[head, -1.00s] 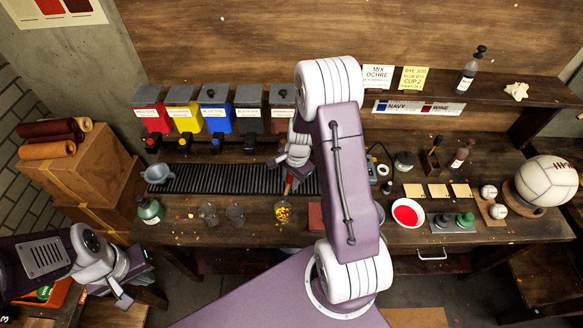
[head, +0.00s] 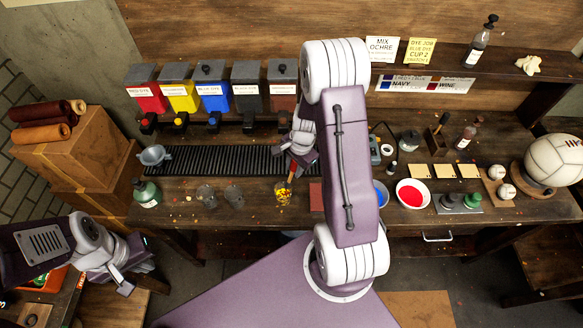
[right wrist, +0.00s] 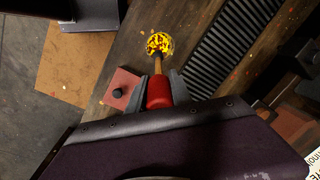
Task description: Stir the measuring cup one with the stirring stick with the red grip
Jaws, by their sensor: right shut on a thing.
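My right gripper (head: 297,158) is shut on the red grip (right wrist: 158,92) of the stirring stick. The stick's wooden shaft (right wrist: 157,66) runs down into a clear cup (head: 283,194) with yellow and dark bits, which also shows in the right wrist view (right wrist: 160,44). How deep the tip sits is hidden by the contents. Two other clear cups, a left one (head: 206,196) and a right one (head: 233,196), stand to its left and look empty. No cup number is readable. My left gripper (head: 124,288) hangs low at the left, away from the cups; its jaw opening is unclear.
Dye dispensers (head: 208,92) line the back behind a black ribbed mat (head: 215,160). A green bottle (head: 147,192) and grey jug (head: 153,155) stand left. A red-filled bowl (head: 412,194) and blue bowl (head: 380,194) stand right. A reddish block (head: 316,196) is near the stirred cup.

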